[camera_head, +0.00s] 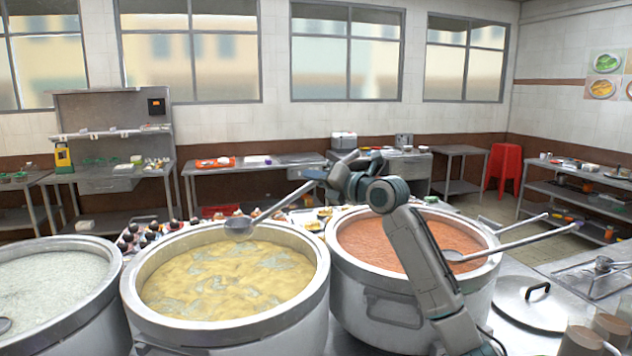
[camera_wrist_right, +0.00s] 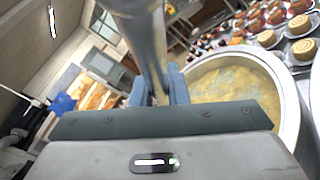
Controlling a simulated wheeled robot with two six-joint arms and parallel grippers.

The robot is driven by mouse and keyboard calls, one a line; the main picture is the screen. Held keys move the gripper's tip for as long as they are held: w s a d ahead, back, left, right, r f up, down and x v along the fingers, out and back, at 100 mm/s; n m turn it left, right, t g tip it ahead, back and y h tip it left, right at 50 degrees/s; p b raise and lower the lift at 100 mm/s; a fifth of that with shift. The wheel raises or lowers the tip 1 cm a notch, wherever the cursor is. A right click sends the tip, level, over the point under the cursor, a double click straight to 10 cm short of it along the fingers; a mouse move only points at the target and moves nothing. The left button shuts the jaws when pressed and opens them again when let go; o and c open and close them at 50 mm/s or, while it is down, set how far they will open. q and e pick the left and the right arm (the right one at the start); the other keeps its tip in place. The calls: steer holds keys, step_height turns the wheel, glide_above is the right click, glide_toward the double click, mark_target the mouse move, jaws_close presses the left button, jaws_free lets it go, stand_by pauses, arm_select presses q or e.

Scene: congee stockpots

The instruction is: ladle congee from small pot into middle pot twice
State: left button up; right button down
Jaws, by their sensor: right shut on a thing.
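The middle pot (camera_head: 312,300) in the head view holds yellow congee (camera_head: 228,275). The right-hand pot (camera_head: 372,306) holds reddish-orange congee (camera_head: 385,240), and the left-hand pot (camera_head: 85,315) holds whitish congee (camera_head: 50,278). I cannot tell clearly which pot is smallest. My right gripper (camera_head: 326,176) is shut on the handle of a metal ladle (camera_head: 239,226). The ladle's bowl is above the yellow congee near the middle pot's back rim; its contents cannot be made out. The wrist view shows the ladle's handle (camera_wrist_right: 142,50) between the fingers. My left gripper is not in view.
Another ladle (camera_head: 520,241) rests in the right-hand pot, its handle sticking out to the right. A lid (camera_head: 528,306) lies on the counter at right. Small food items (camera_head: 150,236) stand close behind the pots. My right arm crosses in front of the right-hand pot.

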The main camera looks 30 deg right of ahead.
step_height(320, 180, up, 5)
steer(key=p, duration=0.4)
steer(key=shift+r, duration=0.1)
